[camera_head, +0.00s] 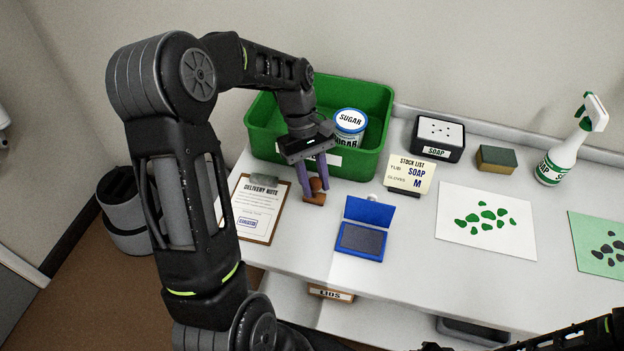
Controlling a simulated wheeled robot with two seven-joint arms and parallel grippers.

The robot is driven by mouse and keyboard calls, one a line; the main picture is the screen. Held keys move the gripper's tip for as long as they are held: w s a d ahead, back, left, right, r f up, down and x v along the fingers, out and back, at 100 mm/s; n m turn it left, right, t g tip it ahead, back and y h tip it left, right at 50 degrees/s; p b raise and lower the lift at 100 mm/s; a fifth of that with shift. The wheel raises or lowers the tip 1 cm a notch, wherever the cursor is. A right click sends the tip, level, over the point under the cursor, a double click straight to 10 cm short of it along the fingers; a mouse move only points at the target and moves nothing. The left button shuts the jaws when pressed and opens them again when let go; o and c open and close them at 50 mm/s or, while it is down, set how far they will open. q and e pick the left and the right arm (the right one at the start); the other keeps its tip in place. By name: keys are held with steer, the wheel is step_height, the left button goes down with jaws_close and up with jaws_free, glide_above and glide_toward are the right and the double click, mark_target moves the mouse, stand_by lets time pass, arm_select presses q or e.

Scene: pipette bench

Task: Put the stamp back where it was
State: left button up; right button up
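The stamp (314,195), with a brown knob handle and wooden base, is at the counter just right of the delivery note. My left gripper (315,187) points down from above, its purple fingers close against both sides of the knob. It looks shut on the stamp; whether the base touches the counter is unclear. The delivery note (262,203) lies on a clipboard and bears a blue stamped mark (247,222). The blue ink pad (362,239) lies with its lid open. My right arm shows only in part at the lower right; its gripper is not visible.
A green bin (375,105) holding a sugar tub (349,121) stands behind the stamp. A stock list card (411,173), soap box (438,139), sponge (496,159) and spray bottle (562,155) stand to the right. Sheets with green (460,235) and dark blotches (585,235) lie flat.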

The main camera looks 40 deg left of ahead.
arm_select(q)
steer(key=o, duration=0.4)
steer(key=shift+r, duration=0.2)
steer(key=p+v, duration=0.5)
steer(key=v, duration=0.7)
steer(key=shift+d, duration=0.1)
